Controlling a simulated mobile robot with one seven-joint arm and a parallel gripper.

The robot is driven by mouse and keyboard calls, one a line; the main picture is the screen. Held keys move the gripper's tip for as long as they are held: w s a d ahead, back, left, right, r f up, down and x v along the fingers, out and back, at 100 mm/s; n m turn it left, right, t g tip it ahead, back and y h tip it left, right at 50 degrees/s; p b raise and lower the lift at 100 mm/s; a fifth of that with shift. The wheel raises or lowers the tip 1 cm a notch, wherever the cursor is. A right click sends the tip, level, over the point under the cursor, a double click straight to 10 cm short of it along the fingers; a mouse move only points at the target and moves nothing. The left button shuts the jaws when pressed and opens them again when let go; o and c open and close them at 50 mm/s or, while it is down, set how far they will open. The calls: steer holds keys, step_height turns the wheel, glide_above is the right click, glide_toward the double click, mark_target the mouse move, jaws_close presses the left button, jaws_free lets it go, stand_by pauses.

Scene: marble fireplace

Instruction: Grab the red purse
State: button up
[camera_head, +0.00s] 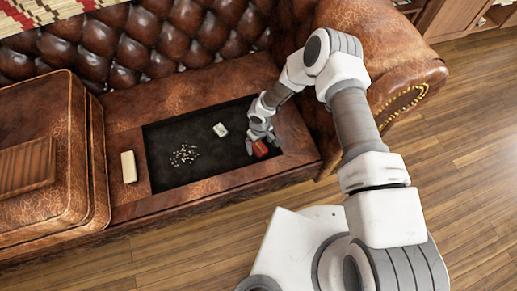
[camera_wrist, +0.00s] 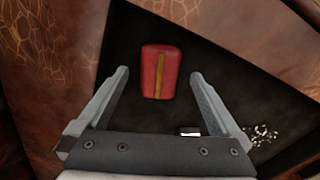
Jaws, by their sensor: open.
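The red purse (camera_head: 260,148) lies in the dark recessed tray (camera_head: 205,118) of the brown leather sofa, near the tray's right end. In the wrist view the purse (camera_wrist: 160,72) is a red rounded rectangle with a tan stripe down its middle. My gripper (camera_head: 258,137) is at the purse in the head view and hides part of it. In the wrist view my gripper (camera_wrist: 158,80) is open, with one finger on each side of the lower part of the purse in the picture and clear gaps between. I cannot tell the height gap.
A small white object (camera_head: 220,129) lies in the tray, left of my gripper. Pale scattered bits (camera_head: 184,155) lie further left. A cream block (camera_head: 129,167) sits on the leather left of the tray. The sofa arm (camera_head: 400,60) rises at the right.

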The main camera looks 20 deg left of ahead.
step_height(320, 180, down, 2)
steer(key=shift+f, duration=0.15)
steer(key=c, duration=1.4)
steer(key=shift+c, duration=0.2)
